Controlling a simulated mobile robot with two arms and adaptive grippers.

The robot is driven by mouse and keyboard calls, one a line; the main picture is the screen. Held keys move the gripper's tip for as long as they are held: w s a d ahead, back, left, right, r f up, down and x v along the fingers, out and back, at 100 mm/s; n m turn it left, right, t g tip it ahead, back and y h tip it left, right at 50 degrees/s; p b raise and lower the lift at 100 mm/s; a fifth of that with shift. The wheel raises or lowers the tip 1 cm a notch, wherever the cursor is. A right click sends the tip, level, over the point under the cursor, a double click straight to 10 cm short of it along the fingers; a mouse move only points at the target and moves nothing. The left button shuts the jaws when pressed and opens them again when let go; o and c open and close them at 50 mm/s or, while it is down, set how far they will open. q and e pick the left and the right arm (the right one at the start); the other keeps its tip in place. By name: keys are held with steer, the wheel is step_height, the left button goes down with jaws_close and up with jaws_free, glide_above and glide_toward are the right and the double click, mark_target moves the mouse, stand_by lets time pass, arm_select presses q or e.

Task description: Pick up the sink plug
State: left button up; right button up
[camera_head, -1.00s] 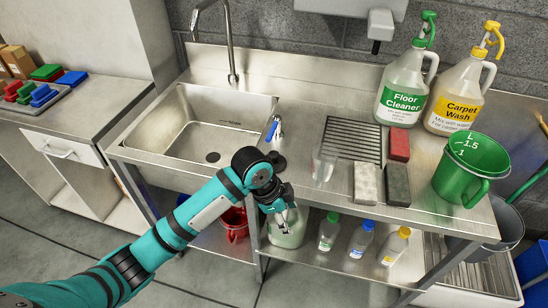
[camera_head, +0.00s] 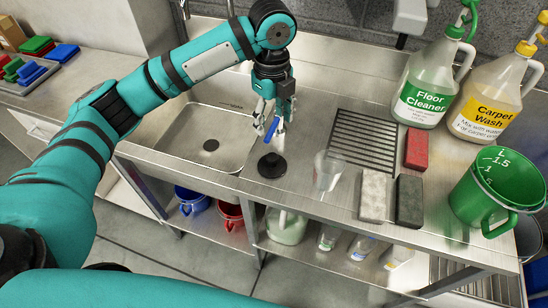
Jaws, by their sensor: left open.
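The sink plug (camera_head: 272,166) is a black round disc with a raised knob. It lies on the steel counter (camera_head: 236,186) just right of the sink basin, near the front edge. My left gripper (camera_head: 270,122) is open and empty, fingers pointing down, above and behind the plug in the camera_head view. It does not appear to touch the plug. A blue-handled item (camera_head: 271,130) shows between the fingertips; whether they touch it cannot be told. My right gripper is not in view.
The sink basin (camera_head: 185,130) is left of the plug. A clear cup (camera_head: 327,170) stands close on its right. Further right are a drain grate (camera_head: 365,140), sponge-like blocks (camera_head: 373,196), large bottles (camera_head: 425,88) and a green jug (camera_head: 485,200).

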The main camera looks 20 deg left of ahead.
arm_select(q)
glide_above(272, 156)
step_height(272, 156, down, 6)
steer(key=shift+s+r+p, duration=0.1)
steer(key=shift+p, duration=0.3)
step_height(272, 156, down, 4)
steer(key=shift+r, duration=0.25)
steer(key=shift+f, duration=0.15)
steer(key=shift+f+p, duration=0.3)
steer(key=shift+p, duration=0.05)
step_height(272, 156, down, 4)
steer(key=shift+r+p, duration=0.15)
steer(key=shift+p, duration=0.35)
steer(key=shift+f, duration=0.45)
jaws_close()
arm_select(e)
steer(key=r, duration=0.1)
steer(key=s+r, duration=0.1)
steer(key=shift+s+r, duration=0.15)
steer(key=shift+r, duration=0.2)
